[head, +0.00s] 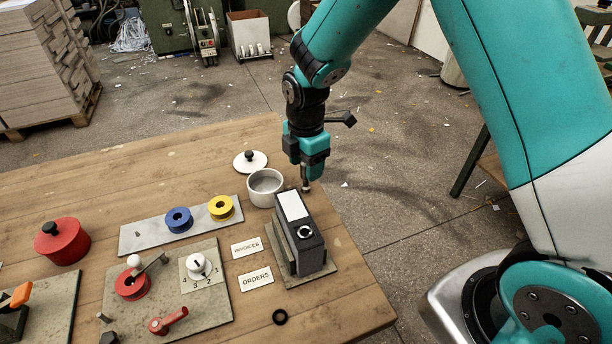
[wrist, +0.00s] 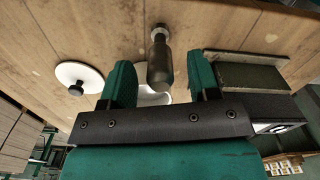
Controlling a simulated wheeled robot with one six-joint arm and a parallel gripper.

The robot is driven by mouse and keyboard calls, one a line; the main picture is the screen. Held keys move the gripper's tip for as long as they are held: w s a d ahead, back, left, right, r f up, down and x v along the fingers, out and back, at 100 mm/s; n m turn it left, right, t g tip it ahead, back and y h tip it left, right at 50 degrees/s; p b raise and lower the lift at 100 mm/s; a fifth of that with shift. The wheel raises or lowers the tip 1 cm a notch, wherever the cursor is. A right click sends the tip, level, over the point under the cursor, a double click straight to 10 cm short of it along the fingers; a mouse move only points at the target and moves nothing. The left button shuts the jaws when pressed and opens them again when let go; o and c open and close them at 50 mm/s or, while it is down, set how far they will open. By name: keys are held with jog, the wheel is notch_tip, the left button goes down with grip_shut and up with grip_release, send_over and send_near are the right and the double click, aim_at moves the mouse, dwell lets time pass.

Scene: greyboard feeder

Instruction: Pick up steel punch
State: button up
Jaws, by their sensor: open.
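The steel punch (wrist: 160,62) shows in the wrist view as a dark grey cylinder with a brighter metal end. It lies between the two green fingers of my gripper (wrist: 163,75), with a gap on either side. In the head view my gripper (head: 306,168) points down over the right part of the table, just behind the black binder. A small metal piece of the punch (head: 306,185) shows below the fingers there; the rest is hidden by the gripper. My gripper is open. I cannot tell whether the punch's lower end is on the table.
A white pot (head: 266,187) stands close left of my gripper, its lid (head: 250,161) behind it. The black binder (head: 297,232) stands close in front. A grey strip (head: 148,237) bears blue and yellow spools. The table's right edge is near.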

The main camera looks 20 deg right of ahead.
notch_tip(320, 180, down, 2)
jog(key=shift+f, duration=0.1)
jog(key=c, duration=1)
